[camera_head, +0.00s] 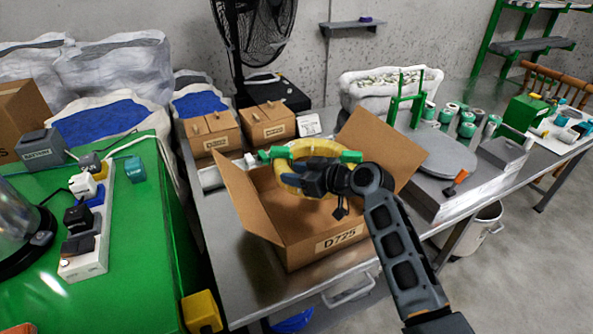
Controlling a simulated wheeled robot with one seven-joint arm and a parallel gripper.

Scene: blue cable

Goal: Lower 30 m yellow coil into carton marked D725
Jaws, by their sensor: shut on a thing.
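The open carton marked D725 (340,240) stands on the steel table, its side flaps spread out to left and right. The yellow coil (285,180) is over the carton's opening, with green pieces at its left and right upper edges. My gripper (312,180) is shut on the yellow coil, reaching in from the right. I cannot tell how far the coil is below the carton's rim.
Two small closed cartons (211,134) stand behind the carton on the steel table (232,290). A scale with a round plate (447,155) is to the right. A green table (135,240) with a power strip is at left. A black fan (252,35) stands behind.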

